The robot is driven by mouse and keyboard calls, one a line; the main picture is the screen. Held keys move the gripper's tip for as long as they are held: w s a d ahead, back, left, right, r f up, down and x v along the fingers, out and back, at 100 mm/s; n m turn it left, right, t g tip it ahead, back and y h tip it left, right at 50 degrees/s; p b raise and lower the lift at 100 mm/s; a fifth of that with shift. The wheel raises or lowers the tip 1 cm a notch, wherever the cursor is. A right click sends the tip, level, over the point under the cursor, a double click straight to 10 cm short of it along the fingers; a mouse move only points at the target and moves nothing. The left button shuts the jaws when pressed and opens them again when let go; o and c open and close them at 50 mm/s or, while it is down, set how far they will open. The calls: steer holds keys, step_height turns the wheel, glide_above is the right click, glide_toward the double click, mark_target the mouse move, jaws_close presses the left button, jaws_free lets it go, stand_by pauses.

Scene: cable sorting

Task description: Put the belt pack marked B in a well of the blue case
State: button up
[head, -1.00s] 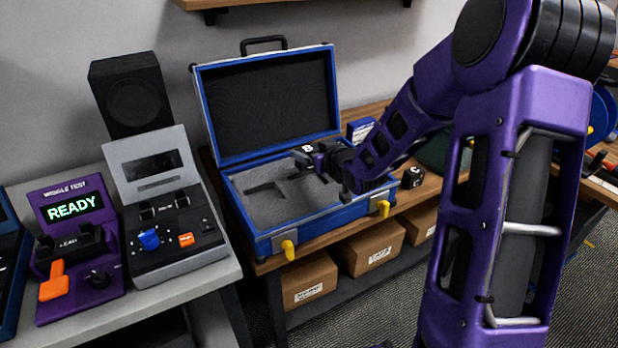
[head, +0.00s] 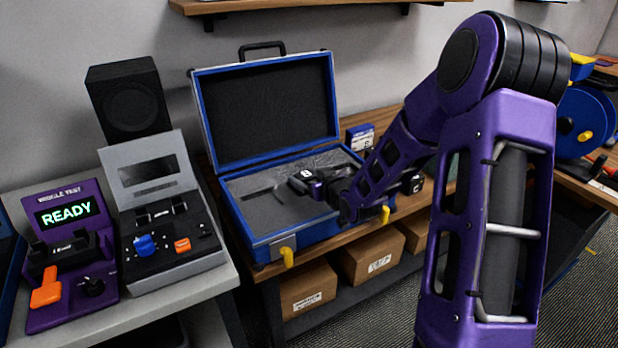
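The blue case (head: 246,232) stands open on the wooden bench, its lid raised and grey foam inside. A dark slot-like well (head: 262,189) shows in the left part of the foam. A black belt pack (head: 304,175) with a white mark, which reads as B in the earlier frame, is at the end of my gripper (head: 314,184). My gripper appears shut on it, low over the middle of the foam. I cannot tell whether the pack touches the foam. My gripper and forearm hide the foam's right part.
Another black pack (head: 413,183) with a white mark sits on the bench right of the case, partly behind my arm. A small blue and white box (head: 360,138) stands behind it. Left are the purple tester (head: 72,290), a grey console (head: 180,270) and a speaker (head: 130,105).

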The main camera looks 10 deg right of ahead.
steer(key=shift+o, duration=0.5)
steer(key=shift+r+p, duration=0.35)
steer(key=p+v, duration=0.1)
steer(key=v, duration=1.1)
steer(key=shift+f, duration=0.15)
